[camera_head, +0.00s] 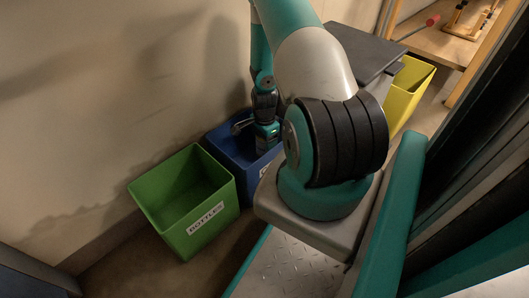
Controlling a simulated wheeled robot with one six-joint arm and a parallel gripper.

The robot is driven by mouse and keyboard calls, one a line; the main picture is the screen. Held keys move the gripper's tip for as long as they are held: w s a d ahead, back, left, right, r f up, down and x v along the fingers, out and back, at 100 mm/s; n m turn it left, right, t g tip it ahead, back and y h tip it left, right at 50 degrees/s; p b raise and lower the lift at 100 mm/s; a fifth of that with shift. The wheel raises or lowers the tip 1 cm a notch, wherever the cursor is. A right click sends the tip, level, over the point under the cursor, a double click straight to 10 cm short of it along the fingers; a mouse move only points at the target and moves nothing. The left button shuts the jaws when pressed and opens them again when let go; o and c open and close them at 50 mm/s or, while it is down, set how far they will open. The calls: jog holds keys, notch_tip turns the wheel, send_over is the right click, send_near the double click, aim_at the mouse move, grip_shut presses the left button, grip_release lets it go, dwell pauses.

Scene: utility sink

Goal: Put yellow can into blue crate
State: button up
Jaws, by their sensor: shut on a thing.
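The blue crate (226,150) stands on the floor against the wall, partly covered by my arm. My gripper (266,142) points down into its opening, with its lower end at about rim level or below. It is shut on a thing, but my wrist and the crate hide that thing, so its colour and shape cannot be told. No yellow can shows in this view. A small grey piece (241,126) juts out to the left of my gripper, and I cannot tell what it is.
A green crate labelled BOTTLES (204,222) stands close to the left of the blue one and looks empty inside. A yellow crate (407,90) stands to the right, beyond a dark grey flat top (362,48). A wooden table (445,45) is at the upper right.

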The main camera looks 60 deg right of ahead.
aim_at(264, 147)
jog(key=shift+f+b, duration=1.2)
jog(key=shift+f, duration=0.9)
jog(key=shift+f, duration=0.15)
jog(key=o, duration=0.9)
notch_tip(264, 147, up, 12)
jog(key=p, duration=0.8)
